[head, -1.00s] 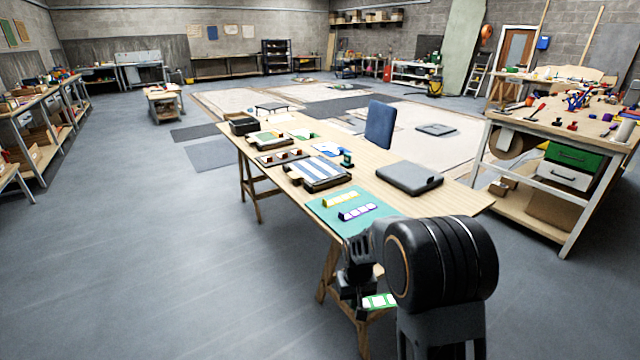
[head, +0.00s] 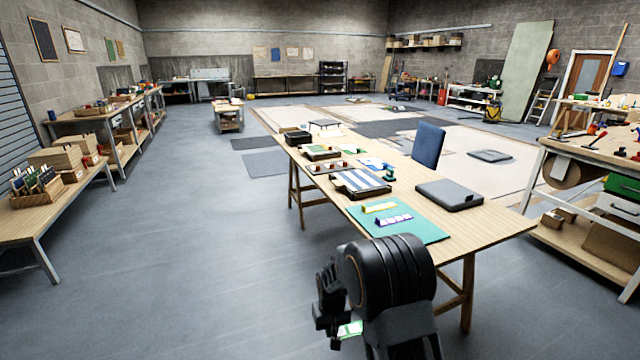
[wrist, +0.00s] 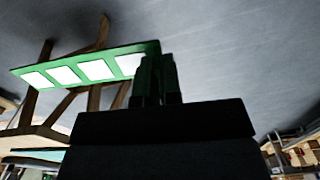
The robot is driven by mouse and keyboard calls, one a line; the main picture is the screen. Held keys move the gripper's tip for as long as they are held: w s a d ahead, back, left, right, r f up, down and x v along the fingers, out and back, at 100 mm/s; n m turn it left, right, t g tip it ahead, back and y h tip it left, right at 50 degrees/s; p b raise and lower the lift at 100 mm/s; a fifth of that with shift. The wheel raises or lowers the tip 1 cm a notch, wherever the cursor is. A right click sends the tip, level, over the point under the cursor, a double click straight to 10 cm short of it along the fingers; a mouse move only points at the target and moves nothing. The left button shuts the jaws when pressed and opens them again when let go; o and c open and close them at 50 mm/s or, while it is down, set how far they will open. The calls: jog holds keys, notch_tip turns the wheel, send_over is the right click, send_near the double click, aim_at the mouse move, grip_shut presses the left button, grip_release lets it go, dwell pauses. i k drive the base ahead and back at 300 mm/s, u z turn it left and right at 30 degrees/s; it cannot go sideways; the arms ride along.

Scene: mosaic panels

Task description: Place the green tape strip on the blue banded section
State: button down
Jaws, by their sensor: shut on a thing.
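My gripper (head: 338,322) is shut on the green tape strip (head: 350,329), low in front of the table's near end. In the wrist view, the fingers (wrist: 155,80) grip one end of the green strip (wrist: 85,65), which has a row of white squares and juts out to the left. The blue banded section (head: 360,182), a panel with blue and white stripes, lies on the table beyond the green mat. The gripper is well apart from it.
The long wooden table (head: 475,220) holds a green mat (head: 425,230) with a yellow strip (head: 380,207) and a purple strip (head: 394,219). A grey case (head: 448,195) lies to the right. Open floor (head: 190,250) is on the left; a workbench (head: 590,150) stands at right.

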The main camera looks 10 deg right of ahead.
aim_at(367, 177)
jog(key=u, duration=0.85)
jog(key=i, duration=2.45)
jog(key=z, duration=2.3)
